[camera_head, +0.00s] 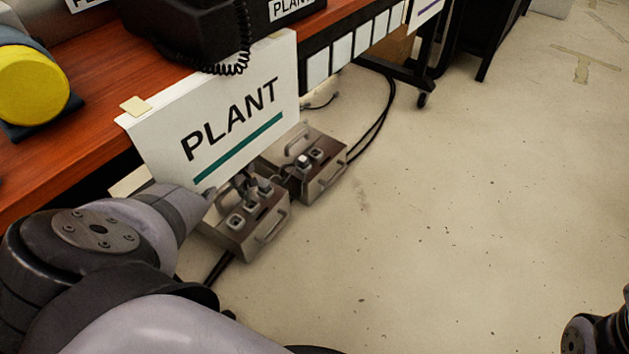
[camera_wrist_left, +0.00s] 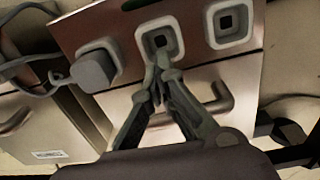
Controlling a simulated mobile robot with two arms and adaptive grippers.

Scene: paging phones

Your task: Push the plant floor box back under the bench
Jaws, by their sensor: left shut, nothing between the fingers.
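Two grey floor boxes with brown tops stand on the floor by the bench, below a white PLANT sign (camera_head: 220,122). The nearer box (camera_head: 262,238) has sockets, a plug and a front handle. The farther box (camera_head: 325,185) is just behind it. Which one is the plant box I cannot tell for certain. My left gripper is shut and empty. In the left wrist view its fingertips (camera_wrist_left: 162,72) are close together at a box's front edge, by a socket, with the handle (camera_wrist_left: 215,97) just right of them. Whether they touch the box I cannot tell.
The red-brown bench (camera_head: 75,160) carries a black phone (camera_head: 200,28) with a coiled cord and a yellow round object (camera_head: 32,84). Black cables (camera_head: 385,110) run on the floor behind the boxes. The floor (camera_head: 470,200) to the right is clear.

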